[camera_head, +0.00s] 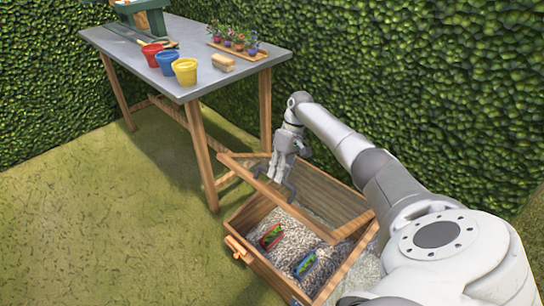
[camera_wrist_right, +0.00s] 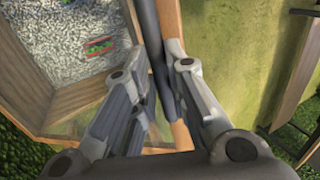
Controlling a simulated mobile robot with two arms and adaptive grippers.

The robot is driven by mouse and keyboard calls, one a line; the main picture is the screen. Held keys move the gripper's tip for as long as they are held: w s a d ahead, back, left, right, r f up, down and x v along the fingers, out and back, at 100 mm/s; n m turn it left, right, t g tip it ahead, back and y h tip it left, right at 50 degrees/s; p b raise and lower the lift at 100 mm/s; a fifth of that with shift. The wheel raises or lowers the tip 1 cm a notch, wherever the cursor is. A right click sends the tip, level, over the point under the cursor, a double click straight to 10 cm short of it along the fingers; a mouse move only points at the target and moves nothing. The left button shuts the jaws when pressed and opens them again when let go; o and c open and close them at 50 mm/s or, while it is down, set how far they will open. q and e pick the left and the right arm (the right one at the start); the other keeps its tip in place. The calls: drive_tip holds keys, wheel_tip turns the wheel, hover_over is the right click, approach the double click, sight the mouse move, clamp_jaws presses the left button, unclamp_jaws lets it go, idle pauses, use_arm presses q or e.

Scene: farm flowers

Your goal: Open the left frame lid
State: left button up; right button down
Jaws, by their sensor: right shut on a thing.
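The frame lid (camera_head: 315,221) is a wooden-edged clear panel, tilted up above the wooden frame box (camera_head: 258,262), so the box's front part lies uncovered. Its dark handle (camera_head: 290,192) sits on the lid's front rail; it also shows in the right wrist view (camera_wrist_right: 152,28). My right gripper (camera_head: 277,179) reaches down to the handle and is shut on it. In the right wrist view the fingers (camera_wrist_right: 160,62) lie on both sides of the dark bar. The fingertips are partly hidden in the head view. My left gripper is out of view.
Pale gravel (camera_head: 290,238) fills the box, with a red-edged packet (camera_head: 271,237) and a blue one (camera_head: 305,264) on it. A table (camera_head: 200,60) behind holds red, blue and yellow pots, a brush and a flower tray (camera_head: 238,50). A hedge (camera_head: 420,90) stands behind; grass at left is clear.

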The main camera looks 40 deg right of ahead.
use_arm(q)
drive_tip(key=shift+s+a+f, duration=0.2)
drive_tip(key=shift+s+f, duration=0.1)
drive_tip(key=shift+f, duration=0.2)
use_arm(e)
drive_tip(key=shift+d+r, duration=0.85)
drive_tip(key=shift+d, duration=0.3)
drive_tip(key=shift+d+r, duration=0.85)
drive_tip(key=shift+d, duration=0.3)
drive_tip(key=shift+s, duration=0.1)
drive_tip(key=c, duration=1.8)
unclamp_jaws()
drive_tip(key=shift+c, duration=0.2)
drive_tip(key=o, duration=0.4)
drive_tip(key=shift+d+f, duration=0.25)
drive_tip(key=shift+f, duration=0.05)
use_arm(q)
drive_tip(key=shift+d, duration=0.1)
use_arm(e)
drive_tip(key=shift+a+r, duration=0.1)
drive_tip(key=shift+r, duration=0.05)
